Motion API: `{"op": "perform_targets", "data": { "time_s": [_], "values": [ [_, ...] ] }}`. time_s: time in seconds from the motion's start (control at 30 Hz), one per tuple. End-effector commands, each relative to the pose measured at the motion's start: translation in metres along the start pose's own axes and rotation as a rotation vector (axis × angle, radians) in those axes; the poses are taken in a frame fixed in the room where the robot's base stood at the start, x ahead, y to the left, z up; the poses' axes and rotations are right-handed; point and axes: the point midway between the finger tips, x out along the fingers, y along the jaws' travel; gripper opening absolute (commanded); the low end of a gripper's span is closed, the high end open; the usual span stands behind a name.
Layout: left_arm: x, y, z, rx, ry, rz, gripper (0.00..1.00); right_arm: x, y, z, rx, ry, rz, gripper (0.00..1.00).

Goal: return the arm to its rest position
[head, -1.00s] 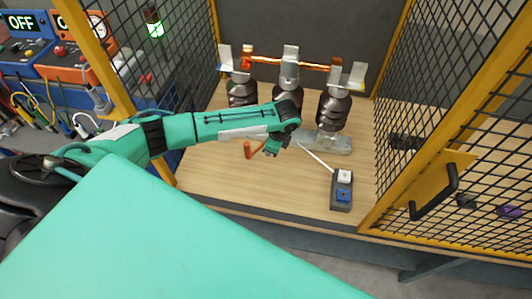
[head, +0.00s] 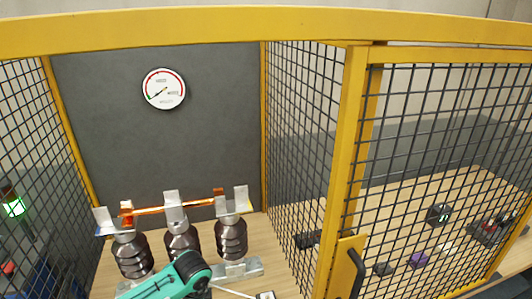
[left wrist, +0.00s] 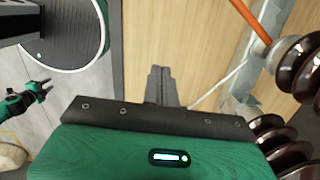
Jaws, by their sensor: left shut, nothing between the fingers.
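My left arm (head: 178,278) is teal and shows at the bottom of the head view, in front of the dark ribbed insulators. Its gripper is below the picture edge there. In the left wrist view my left gripper (left wrist: 160,86) is shut and empty, over the wooden bench top (left wrist: 190,40). What appears to be my right gripper (left wrist: 42,90) shows small at the left of the left wrist view, over the grey floor. Its jaws are too small to read.
Three insulators (head: 232,238) carry metal clips and an orange copper bar (head: 160,210). An orange rod (left wrist: 248,20) is near the insulators. A yellow mesh cage with a door handle (head: 352,272) encloses the bench. A round gauge (head: 163,89) is on the back wall.

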Motion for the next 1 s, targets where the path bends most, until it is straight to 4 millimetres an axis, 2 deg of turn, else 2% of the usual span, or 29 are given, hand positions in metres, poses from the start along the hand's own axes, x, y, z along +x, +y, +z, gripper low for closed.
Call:
{"op": "perform_targets", "data": {
  "time_s": [0.03, 0.2, 0.33, 0.47, 0.67, 0.8, 1.0],
  "values": [
    [0.005, 0.02, -0.013, -0.016, 0.043, 0.003, 0.0, 0.0, 0.002, 0.0, 0.0, 0.0, 0.002, 0.36],
    [0.007, 0.066, -0.04, -0.118, 0.165, -0.009, 0.0, 0.0, 0.004, 0.0, 0.0, 0.0, 0.004, 0.36],
    [0.004, 0.096, -0.05, -0.225, 0.25, -0.012, 0.0, 0.0, 0.004, 0.0, 0.0, 0.0, 0.004, 0.36],
    [0.0, 0.122, -0.05, -0.357, 0.32, -0.016, 0.0, 0.0, 0.004, 0.0, 0.0, 0.0, 0.004, 0.36],
    [-0.006, 0.157, -0.03, -0.597, 0.39, -0.024, 0.0, 0.0, 0.002, 0.0, 0.0, 0.001, 0.002, 0.36],
    [-0.01, 0.18, -0.003, -0.777, 0.405, -0.037, 0.0, 0.0, -0.001, -0.001, 0.001, 0.002, -0.001, 0.36],
    [-0.013, 0.203, 0.033, -0.969, 0.391, -0.065, 0.0, 0.0, -0.004, -0.002, 0.001, 0.002, -0.004, 0.36]
  ]
}}
